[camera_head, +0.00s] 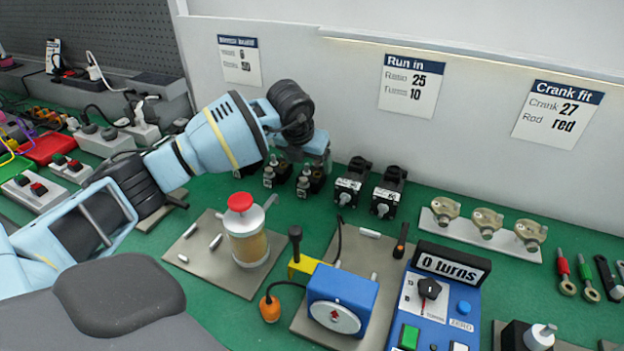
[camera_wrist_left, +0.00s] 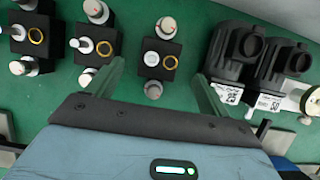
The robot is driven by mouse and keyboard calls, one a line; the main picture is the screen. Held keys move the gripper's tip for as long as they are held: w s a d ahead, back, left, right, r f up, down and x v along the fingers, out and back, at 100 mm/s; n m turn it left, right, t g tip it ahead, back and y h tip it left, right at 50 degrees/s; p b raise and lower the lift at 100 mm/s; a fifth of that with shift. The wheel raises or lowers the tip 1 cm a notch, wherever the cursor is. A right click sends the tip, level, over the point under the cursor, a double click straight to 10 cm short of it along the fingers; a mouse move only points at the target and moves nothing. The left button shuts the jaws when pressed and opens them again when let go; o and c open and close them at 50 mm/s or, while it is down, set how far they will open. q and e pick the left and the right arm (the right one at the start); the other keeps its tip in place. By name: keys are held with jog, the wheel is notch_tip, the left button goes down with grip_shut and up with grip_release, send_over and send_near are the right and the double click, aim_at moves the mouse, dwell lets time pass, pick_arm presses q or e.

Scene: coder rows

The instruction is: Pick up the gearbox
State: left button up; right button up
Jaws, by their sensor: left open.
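My left gripper (camera_head: 303,166) hangs over the back of the green bench, by the wall. In the left wrist view its two fingers (camera_wrist_left: 159,70) are spread apart and empty. A small black block (camera_wrist_left: 156,60) with a silver shaft and a gold ring lies between them. Similar black blocks (camera_wrist_left: 98,44) stand to its left. Two larger black units with labels (camera_head: 352,184) (camera_head: 388,193) stand to the right, past the right finger. Which of these is the gearbox, I cannot tell for sure. The gripper partly hides the small blocks in the head view.
Wall cards (camera_head: 412,84) hang behind. A grey plate (camera_head: 200,250) with a red-topped jar (camera_head: 246,232) stands in front of the arm. A blue crank rig (camera_head: 342,300) and a "0 turns" box (camera_head: 438,305) stand right. Brass parts (camera_head: 487,222) lie on a white strip.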

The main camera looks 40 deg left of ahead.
aim_at(313, 171)
pick_arm(q)
jog(key=shift+x, duration=2.55)
jog(key=shift+w+a, duration=0.1)
jog(key=shift+w, duration=0.1)
jog(key=c, duration=1.1)
jog(key=shift+r, duration=0.1)
jog(key=shift+r, duration=0.15)
jog(key=shift+w+r, duration=0.1)
jog(key=shift+r, duration=0.45)
notch_tip(313, 171, up, 3)
jog(key=shift+f, duration=0.25)
jog(key=s+d, duration=0.3)
jog(key=s, duration=0.1)
jog(key=s+d, duration=0.3)
jog(key=s+d+r, duration=0.1)
jog(key=s+d, duration=0.1)
jog(key=s, duration=0.2)
jog(key=shift+s+d, duration=0.35)
jog(key=shift+d, duration=0.05)
jog(key=shift+s+d, duration=0.45)
jog(key=shift+s, duration=0.15)
